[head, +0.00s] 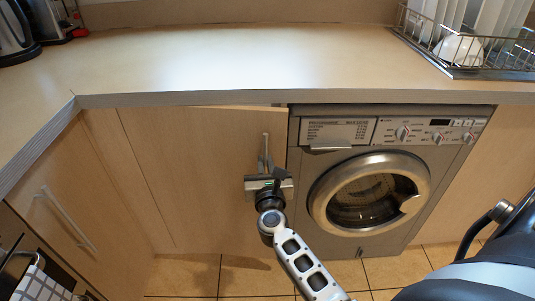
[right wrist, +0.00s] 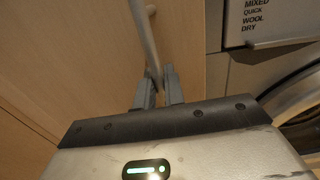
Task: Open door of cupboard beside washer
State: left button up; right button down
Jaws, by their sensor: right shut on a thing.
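The cupboard door (head: 190,170) is a light wood panel just left of the washer (head: 300,130). A pale strip of its top edge shows under the worktop, widening to the right, so it looks slightly ajar. Its upright metal bar handle (head: 266,145) is near the door's right edge. My right gripper (head: 268,175) is shut on the lower part of this handle. In the right wrist view the handle (right wrist: 145,35) runs down between the two fingers of the right gripper (right wrist: 158,88). My left gripper is not in view.
The worktop (head: 230,65) overhangs the door. A dish rack (head: 480,72) stands on it at the right and a kettle (head: 14,35) at the far left. Another cupboard with a bar handle (head: 68,220) is at left. Tiled floor (head: 190,272) lies in front.

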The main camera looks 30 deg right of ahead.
jog(key=c, duration=1.6)
grip_release()
jog(key=shift+w, duration=0.1)
